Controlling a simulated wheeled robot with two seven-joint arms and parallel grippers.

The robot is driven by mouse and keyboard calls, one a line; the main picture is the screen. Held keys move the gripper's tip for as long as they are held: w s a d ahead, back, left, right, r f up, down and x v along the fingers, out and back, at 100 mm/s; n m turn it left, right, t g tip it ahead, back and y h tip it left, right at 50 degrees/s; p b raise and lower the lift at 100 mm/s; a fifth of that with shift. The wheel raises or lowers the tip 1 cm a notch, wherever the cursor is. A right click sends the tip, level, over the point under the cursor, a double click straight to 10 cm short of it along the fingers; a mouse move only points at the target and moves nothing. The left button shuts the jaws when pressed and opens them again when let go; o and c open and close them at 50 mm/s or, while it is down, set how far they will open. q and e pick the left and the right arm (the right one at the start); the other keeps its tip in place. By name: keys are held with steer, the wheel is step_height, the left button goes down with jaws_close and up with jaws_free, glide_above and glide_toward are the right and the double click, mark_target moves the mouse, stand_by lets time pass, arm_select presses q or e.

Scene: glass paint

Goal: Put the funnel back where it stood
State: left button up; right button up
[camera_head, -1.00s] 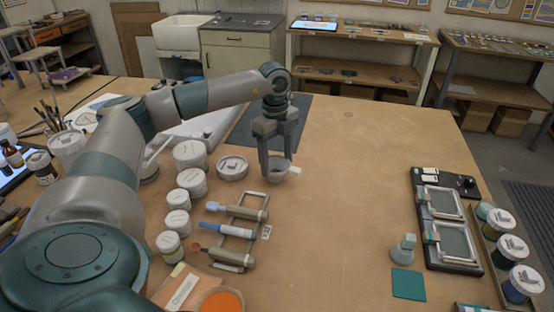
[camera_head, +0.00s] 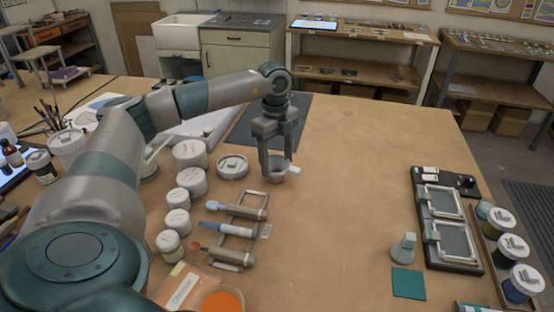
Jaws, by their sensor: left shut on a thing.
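The funnel (camera_head: 276,174) is a small grey cup-like piece with a pale tab on its right side. It is between the fingertips of my left gripper (camera_head: 277,166), which points down over the wooden table and is shut on it. The fingers hide part of the funnel, and I cannot tell whether its lower end touches the table. My right gripper is not in view.
A rack with several tools (camera_head: 238,229) lies in front, beside a row of white-lidded jars. A dark mat (camera_head: 243,130) lies behind. The table's middle right is clear; a stopper-like grey piece (camera_head: 404,248) stands farther right.

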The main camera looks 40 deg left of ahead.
arm_select(q)
steer(key=shift+f, duration=0.1)
stand_by(0.3)
steer(key=o, duration=1.8)
steer(key=shift+o, duration=0.2)
step_height(320, 180, up, 7)
steer(key=p, duration=0.4)
steer(key=shift+p, duration=0.3)
